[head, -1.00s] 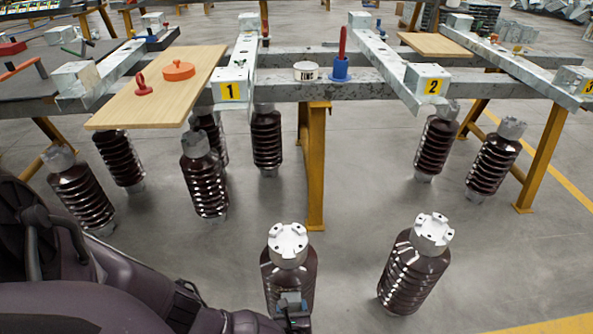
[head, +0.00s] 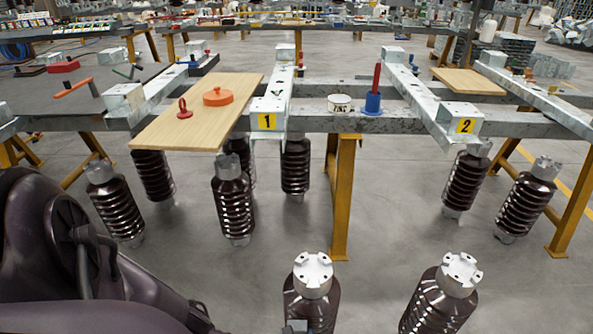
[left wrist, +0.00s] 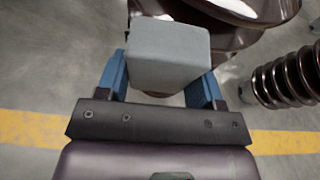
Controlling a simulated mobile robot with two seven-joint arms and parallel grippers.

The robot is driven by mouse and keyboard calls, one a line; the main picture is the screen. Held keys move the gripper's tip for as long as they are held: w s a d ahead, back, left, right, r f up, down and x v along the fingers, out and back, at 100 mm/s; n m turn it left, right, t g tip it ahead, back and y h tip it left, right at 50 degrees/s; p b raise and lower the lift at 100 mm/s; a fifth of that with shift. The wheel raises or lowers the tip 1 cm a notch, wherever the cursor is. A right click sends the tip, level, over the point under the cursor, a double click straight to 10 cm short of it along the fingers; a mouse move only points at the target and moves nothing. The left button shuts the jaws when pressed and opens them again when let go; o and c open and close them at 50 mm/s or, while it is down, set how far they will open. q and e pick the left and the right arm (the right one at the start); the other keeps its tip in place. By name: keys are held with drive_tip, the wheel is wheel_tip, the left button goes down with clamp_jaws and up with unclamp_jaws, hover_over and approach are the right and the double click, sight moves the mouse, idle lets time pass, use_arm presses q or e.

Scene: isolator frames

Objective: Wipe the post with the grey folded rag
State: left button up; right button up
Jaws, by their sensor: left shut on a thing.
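The grey folded rag (left wrist: 168,55) is a pale block held between the blue fingers of my left gripper (left wrist: 160,82), which is shut on it. In the left wrist view the rag overlaps a dark brown ribbed post (left wrist: 240,32) behind it; I cannot tell if they touch. In the head view two brown ribbed posts with metal caps stand upright at the bottom, one near the middle (head: 312,276) and one to its right (head: 440,302). A small grey part shows at the bottom edge, left of the middle post; most of my left gripper is out of frame there. My right gripper is not in view.
Behind stands a metal frame with yellow legs (head: 342,195) and plates numbered 1 and 2. A wooden board (head: 160,132) on it holds an orange disc (head: 217,97) and a red ring piece (head: 184,110). The grey floor between is clear.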

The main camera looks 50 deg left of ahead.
sight(313, 326)
use_arm(q)
drive_tip(key=shift+w+d+r, duration=0.15)
drive_tip(key=shift+r, duration=0.5)
drive_tip(key=shift+d+f, duration=0.15)
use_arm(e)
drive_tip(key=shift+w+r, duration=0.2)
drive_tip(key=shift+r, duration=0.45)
use_arm(q)
drive_tip(key=shift+w+d, duration=0.55)
drive_tip(key=shift+w, duration=0.2)
drive_tip(key=shift+w+d, duration=0.55)
drive_tip(key=shift+w, duration=0.2)
drive_tip(key=shift+w+d, duration=1.25)
drive_tip(key=shift+w, duration=0.05)
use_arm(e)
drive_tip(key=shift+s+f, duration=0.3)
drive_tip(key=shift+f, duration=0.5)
